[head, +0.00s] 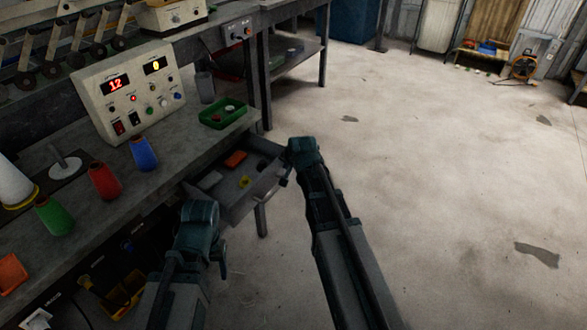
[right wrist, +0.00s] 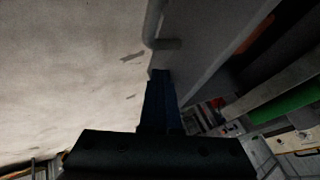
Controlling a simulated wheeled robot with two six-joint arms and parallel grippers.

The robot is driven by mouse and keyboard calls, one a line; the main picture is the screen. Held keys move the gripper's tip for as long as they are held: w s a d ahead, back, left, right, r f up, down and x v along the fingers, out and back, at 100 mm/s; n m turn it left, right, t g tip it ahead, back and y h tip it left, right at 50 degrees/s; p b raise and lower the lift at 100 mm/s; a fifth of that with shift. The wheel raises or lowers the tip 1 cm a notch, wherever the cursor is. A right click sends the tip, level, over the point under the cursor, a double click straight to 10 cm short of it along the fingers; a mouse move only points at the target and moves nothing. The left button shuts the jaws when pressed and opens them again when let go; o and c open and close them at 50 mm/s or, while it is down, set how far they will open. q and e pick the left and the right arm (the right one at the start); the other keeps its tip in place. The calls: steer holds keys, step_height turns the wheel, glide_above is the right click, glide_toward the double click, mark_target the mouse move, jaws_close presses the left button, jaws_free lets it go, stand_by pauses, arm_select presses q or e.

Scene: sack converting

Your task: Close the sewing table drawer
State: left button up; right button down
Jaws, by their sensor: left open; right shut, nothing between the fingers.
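The sewing table drawer (head: 237,207) stands pulled out from under the grey table top (head: 185,150). An orange item (head: 235,158), a yellow ring-shaped item (head: 245,182) and a pale item lie inside it. My right gripper (head: 284,180) is shut and empty at the drawer's outer front end. In the right wrist view its fingers (right wrist: 160,78) point at the grey drawer front (right wrist: 205,40), close to the bar handle (right wrist: 153,25); I cannot tell whether they touch. My left gripper (head: 222,262) is open and empty, lower, in front of the table and left of the drawer.
A control box (head: 128,92), a green tray (head: 223,114), and red (head: 104,182), blue (head: 143,154) and green (head: 54,215) thread cones stand on the table. A yellow bin (head: 122,295) is below.

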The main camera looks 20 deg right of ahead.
glide_above(252, 163)
steer(key=w+a, duration=0.2)
steer(key=w, duration=0.1)
steer(key=shift+w+a, duration=0.15)
steer(key=shift+w, duration=0.15)
steer(key=shift+w+a, duration=0.1)
steer(key=shift+s+d, duration=0.4)
steer(key=shift+s, duration=0.15)
steer(key=shift+s+d, duration=0.45)
steer(key=shift+s, duration=0.15)
steer(key=shift+s+d, duration=0.4)
steer(key=shift+s, duration=0.2)
steer(key=p+v, duration=0.8)
steer(key=v, duration=0.2)
steer(key=shift+d, duration=0.25)
steer(key=shift+s, duration=0.15)
